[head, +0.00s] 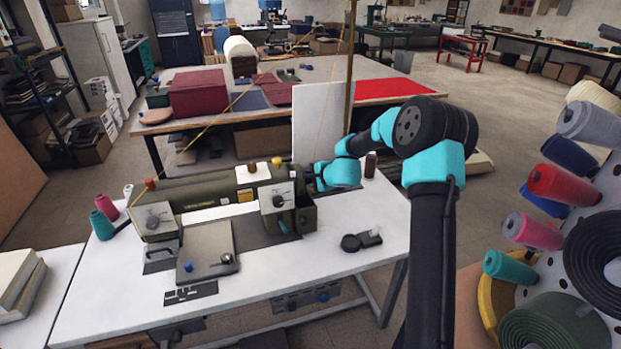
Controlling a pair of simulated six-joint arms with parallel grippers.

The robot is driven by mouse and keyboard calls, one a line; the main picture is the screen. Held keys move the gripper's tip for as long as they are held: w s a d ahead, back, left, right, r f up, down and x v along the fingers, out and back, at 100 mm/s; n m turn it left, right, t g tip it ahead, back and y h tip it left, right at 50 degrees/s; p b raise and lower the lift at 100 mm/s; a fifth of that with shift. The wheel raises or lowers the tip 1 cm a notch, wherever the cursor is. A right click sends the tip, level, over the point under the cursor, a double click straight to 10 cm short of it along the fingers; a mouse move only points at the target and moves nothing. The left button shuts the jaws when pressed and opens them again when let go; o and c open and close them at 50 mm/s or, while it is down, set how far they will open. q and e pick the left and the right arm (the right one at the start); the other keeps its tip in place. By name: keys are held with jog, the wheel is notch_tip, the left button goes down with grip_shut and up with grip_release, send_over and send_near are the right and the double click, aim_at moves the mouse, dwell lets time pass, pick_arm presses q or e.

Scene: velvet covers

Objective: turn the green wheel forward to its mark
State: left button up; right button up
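An olive-green sewing machine (205,196) stands on the white table. Its right-hand head (277,197) has a pale dial plate and a small teal lever (283,227) below. I cannot clearly make out a green wheel or its mark; the machine's right end is partly covered by my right arm. My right gripper (311,183) is at that end, close beside the head. It is small and dark there, so I cannot tell whether it touches anything or is shut. My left gripper is not in view.
A black round object with a small stand (361,240) lies on the white table (335,270) right of the machine. Teal (101,225) and pink (107,207) spools stand at its left end. A white upright board (318,122) rises behind. Thread rolls (560,184) fill the right side.

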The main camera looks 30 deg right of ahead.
jog(key=shift+t, duration=0.3)
dwell(0.4)
jog(key=o, duration=0.9)
jog(key=shift+s, duration=0.1)
jog(key=v, duration=1.7)
jog(key=shift+s, duration=0.15)
